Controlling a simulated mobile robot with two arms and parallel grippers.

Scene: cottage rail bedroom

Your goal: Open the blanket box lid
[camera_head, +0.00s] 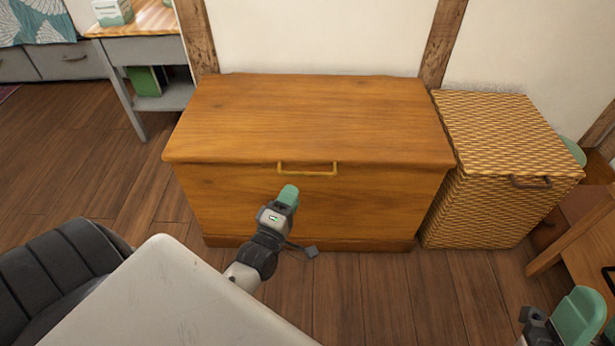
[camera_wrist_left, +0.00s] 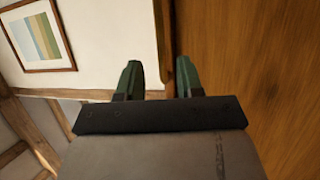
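The wooden blanket box (camera_head: 350,212) stands against the wall in the middle of the head view. Its lid (camera_head: 310,115) is shut and lies flat. A brass-coloured handle (camera_head: 307,166) is on the lid's front edge. My left gripper (camera_head: 288,194) is just in front of the box, slightly below and left of the handle's middle, apart from it in the head view. In the left wrist view its green fingers (camera_wrist_left: 160,78) are spread with a gap between them, and wood fills the right side. My right gripper (camera_head: 582,316) is at the bottom right corner, partly cut off.
A wicker hamper (camera_head: 490,190) stands close against the box's right side. A grey side table (camera_head: 145,50) is at the left, and a wooden chair or table (camera_head: 585,240) at the right. The floor before the box is clear.

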